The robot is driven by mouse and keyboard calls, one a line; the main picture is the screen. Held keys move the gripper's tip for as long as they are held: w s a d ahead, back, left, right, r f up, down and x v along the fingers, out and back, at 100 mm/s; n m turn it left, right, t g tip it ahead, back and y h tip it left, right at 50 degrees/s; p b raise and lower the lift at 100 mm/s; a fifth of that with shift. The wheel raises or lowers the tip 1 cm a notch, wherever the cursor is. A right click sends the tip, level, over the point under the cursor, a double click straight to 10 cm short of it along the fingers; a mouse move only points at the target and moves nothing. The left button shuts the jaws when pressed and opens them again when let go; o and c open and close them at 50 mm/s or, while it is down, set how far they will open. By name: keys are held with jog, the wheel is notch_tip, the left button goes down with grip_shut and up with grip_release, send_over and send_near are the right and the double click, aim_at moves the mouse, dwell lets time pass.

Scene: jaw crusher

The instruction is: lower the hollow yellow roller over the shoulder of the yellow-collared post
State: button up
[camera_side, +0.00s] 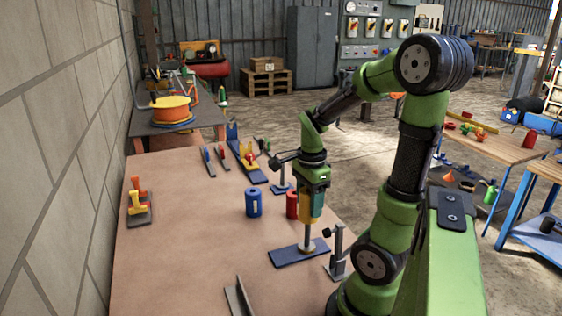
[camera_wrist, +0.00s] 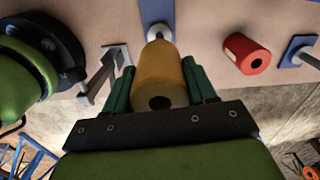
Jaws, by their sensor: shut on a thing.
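The hollow yellow roller (camera_side: 304,210) is upright in my gripper (camera_side: 315,204). In the wrist view the roller (camera_wrist: 160,72) sits between the two green fingers of my gripper (camera_wrist: 160,88), with a dark hole in its near end. Below it, a grey post (camera_side: 307,236) stands on a blue base plate (camera_side: 288,256). The post's lower shaft and flared foot show below the roller, in line with it; the foot (camera_wrist: 158,32) also shows in the wrist view. The yellow collar and the post's top are hidden, so I cannot tell how far the roller surrounds the post.
A blue roller (camera_side: 254,203) stands to the left, and a red roller (camera_side: 292,205) stands close behind my gripper. A grey bracket (camera_side: 338,255) stands just right of the base plate. A grey angled piece (camera_side: 239,297) lies in front.

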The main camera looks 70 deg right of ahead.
jog(key=shift+f, duration=4.35)
jog(key=o, duration=1.4)
jog(key=shift+c, duration=0.2)
notch_tip(320, 180, up, 17)
jog(key=shift+f, duration=0.1)
